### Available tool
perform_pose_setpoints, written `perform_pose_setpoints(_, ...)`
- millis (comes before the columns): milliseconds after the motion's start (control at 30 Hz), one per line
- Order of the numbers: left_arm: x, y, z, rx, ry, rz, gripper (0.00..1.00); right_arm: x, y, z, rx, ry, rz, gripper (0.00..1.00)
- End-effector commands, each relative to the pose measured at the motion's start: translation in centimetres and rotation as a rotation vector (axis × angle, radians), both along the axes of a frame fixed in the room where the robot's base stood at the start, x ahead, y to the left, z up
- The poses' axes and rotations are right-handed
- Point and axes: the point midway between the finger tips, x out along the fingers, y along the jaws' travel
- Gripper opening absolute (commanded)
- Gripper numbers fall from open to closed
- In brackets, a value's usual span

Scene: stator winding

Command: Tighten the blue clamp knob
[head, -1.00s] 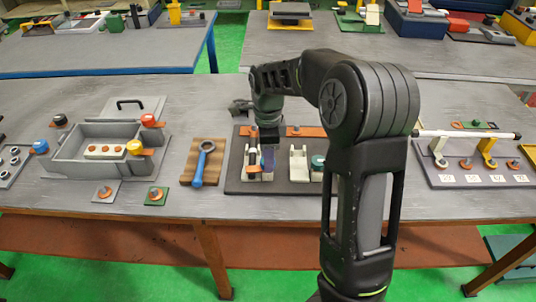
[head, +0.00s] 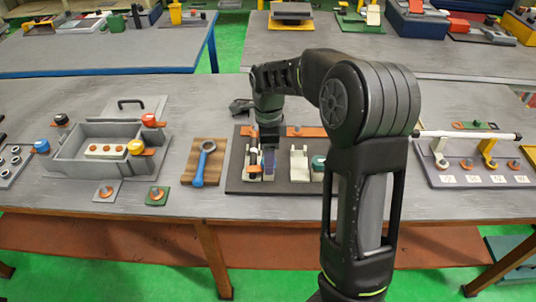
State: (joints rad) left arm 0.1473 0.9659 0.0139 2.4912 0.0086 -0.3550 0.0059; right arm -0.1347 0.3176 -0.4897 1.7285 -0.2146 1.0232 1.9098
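A blue clamp knob (head: 41,146) stands on an orange base at the left end of the grey open box (head: 75,160). My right arm reaches over the table to the dark plate (head: 290,187) in the middle. My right gripper (head: 262,160) points down at the left part of that plate, over a small white, black and orange fixture (head: 254,168). A small bluish-purple part (head: 269,160) shows beside its fingers. The fingers are too small and dark to tell open from shut. The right gripper is well to the right of the blue knob. My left gripper is not in view.
A blue-handled wrench (head: 200,165) lies on a wooden block between box and plate. A white rod (head: 465,134) rests on a rack at the right.

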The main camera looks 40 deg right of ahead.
Motion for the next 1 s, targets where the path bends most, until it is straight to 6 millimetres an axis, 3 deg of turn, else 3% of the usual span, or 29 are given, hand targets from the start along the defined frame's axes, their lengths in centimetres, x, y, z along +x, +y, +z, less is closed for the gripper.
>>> perform_pose_setpoints(167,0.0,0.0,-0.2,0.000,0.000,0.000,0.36,0.0,0.0,0.8,0.000,0.000,0.000,0.61)
perform_pose_setpoints(600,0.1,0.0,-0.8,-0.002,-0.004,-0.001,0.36,0.1,0.0,7.2,0.000,-0.004,0.001,0.61)
perform_pose_setpoints(1000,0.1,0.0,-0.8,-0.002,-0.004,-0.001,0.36,0.0,0.0,7.8,0.000,0.000,0.001,0.61)
